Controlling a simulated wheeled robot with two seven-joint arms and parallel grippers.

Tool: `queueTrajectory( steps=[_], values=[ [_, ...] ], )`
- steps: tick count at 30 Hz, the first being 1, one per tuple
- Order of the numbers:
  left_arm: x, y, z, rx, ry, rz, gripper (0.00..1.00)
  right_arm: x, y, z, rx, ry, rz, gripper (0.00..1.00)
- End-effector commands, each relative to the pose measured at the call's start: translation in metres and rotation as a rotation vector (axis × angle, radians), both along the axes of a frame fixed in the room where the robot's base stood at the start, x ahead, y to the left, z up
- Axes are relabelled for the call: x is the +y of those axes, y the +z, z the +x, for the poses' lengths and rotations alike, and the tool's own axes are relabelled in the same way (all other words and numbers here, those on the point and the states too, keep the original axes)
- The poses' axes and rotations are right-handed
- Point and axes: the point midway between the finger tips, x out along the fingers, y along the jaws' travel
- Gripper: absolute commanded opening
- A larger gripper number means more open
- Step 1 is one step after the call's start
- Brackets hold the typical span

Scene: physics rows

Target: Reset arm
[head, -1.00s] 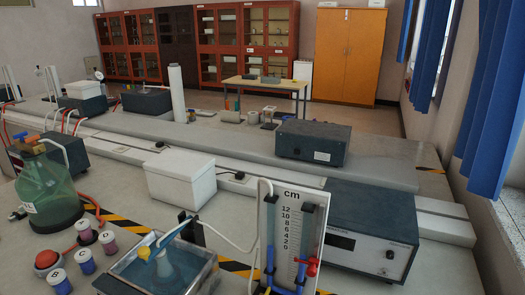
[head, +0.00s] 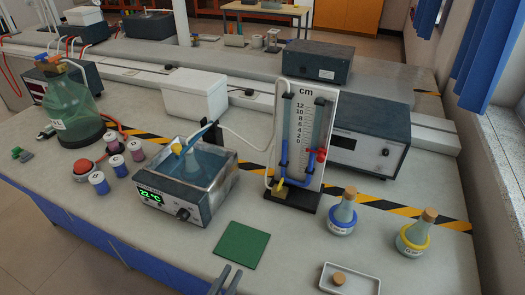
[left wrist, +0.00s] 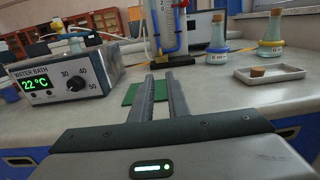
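My left gripper (head: 226,280) shows at the bottom edge of the head view, in front of the green square mat (head: 242,246). In the left wrist view its two dark fingers (left wrist: 161,84) point forward over the bench with a narrow gap between them, and nothing shows in the gap. The green mat (left wrist: 130,94) lies partly hidden behind the fingers. My right gripper is in neither view.
A water bath (head: 182,185) reading 22 °C holds a flask. A manometer board (head: 303,145) stands behind the mat. Two corked flasks (head: 343,215) (head: 413,236) and a white tray (head: 350,280) with a cork are at right.

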Motion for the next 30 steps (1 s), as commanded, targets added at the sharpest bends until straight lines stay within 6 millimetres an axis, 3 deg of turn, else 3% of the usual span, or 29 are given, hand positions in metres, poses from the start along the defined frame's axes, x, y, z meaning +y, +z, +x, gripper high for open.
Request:
queueTrajectory(
  steps=[11,17,25,30],
  values=[
    [0.028,0.003,0.015,0.113,0.137,-0.223,0.15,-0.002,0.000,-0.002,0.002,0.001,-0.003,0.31],
    [0.056,0.000,0.024,0.220,0.273,-0.451,0.15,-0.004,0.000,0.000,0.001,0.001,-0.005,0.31],
    [0.115,-0.023,0.023,0.428,0.593,-0.974,0.15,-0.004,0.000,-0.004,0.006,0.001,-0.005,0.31],
    [0.156,-0.060,-0.007,0.589,0.939,-1.496,0.15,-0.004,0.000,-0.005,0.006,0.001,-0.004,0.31]
  ],
)
